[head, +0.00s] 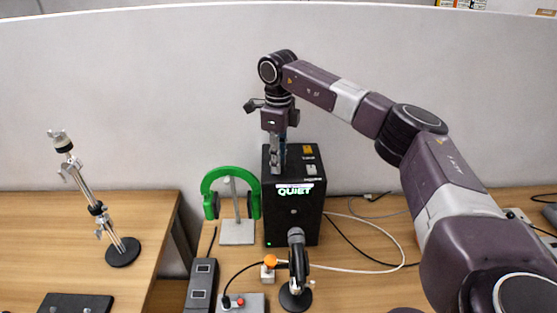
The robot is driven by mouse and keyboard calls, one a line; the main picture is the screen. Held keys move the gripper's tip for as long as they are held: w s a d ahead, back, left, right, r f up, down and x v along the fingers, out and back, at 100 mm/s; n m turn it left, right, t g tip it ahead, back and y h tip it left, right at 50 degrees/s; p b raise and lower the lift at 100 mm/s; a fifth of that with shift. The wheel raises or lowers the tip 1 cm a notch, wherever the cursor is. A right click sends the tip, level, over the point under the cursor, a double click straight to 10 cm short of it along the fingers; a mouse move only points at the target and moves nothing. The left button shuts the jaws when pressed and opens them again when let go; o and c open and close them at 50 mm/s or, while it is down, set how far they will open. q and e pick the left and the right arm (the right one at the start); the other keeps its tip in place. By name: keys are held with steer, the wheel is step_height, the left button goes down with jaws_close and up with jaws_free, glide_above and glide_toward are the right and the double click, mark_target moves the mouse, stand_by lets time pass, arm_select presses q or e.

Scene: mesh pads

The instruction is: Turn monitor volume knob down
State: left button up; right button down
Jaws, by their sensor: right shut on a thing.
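The black monitor box (291,220) with a lit "QUIET" sign stands on the desk against the partition. My right gripper (277,170) points straight down onto the left part of its top. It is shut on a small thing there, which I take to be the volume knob. The fingers hide the knob, so its turn position cannot be seen. An orange square (308,150) and a grey square (311,169) sit on the box top to the right of the fingers. My left gripper is not in view.
Green headphones (211,205) hang on a stand left of the box. A microphone (297,265) on a round base, an orange-topped piece (270,261) and a dark pedal (202,285) stand in front. Cables cross the desk right of the box. A metal stand (100,211) is far left.

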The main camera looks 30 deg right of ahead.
steer(key=c, duration=1.7)
jaws_free()
steer(key=shift+o, duration=0.2)
step_height(320, 180, up, 12)
